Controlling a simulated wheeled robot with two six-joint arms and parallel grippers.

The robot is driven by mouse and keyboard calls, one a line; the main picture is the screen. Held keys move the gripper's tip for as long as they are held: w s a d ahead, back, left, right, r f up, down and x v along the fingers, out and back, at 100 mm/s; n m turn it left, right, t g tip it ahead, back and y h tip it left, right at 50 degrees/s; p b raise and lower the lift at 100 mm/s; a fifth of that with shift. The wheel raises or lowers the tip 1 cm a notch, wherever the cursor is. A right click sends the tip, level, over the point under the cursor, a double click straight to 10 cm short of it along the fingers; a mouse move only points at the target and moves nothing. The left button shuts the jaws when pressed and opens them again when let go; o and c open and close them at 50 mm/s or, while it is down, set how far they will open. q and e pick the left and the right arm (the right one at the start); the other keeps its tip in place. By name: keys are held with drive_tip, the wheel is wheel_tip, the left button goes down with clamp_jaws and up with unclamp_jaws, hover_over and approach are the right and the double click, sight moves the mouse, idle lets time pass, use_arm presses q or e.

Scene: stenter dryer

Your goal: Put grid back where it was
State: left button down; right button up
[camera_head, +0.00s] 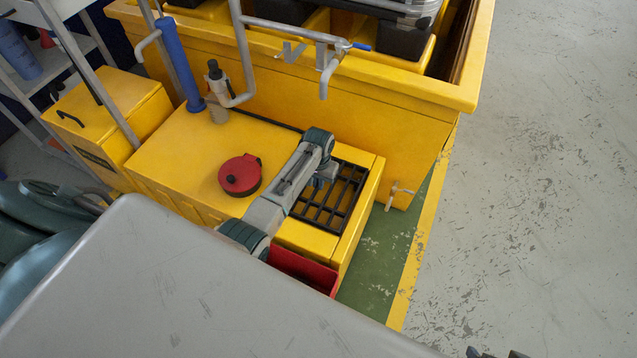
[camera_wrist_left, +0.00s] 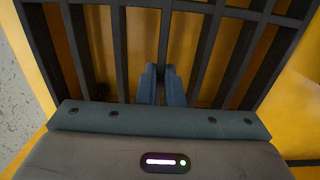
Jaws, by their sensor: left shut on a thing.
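The grid (camera_head: 325,207) is a black barred grate at the right end of the yellow tank's top (camera_head: 190,150). It lies over or in the opening there, about level with the top; I cannot tell if it is fully seated. My left gripper (camera_head: 323,180) reaches over it from the front and is shut on one of its bars. In the left wrist view the two blue-grey fingers (camera_wrist_left: 164,84) pinch a middle bar of the grid (camera_wrist_left: 115,55), with yellow surface around it. Small dark tips at the bottom edge of the head view may be my right gripper (camera_head: 495,354).
A round red cap (camera_head: 240,175) sits on the tank top left of my arm. A red tray-like part (camera_head: 303,270) is at the tank's front. Pipes with a blue sleeve (camera_head: 180,65) rise behind. A large yellow bin (camera_head: 390,130) stands behind; floor at right is clear.

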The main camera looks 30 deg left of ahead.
use_arm(q)
drive_tip(key=shift+f, duration=0.55)
drive_tip(key=c, duration=1.6)
unclamp_jaws()
drive_tip(key=shift+o, duration=0.2)
drive_tip(key=shift+r, duration=0.1)
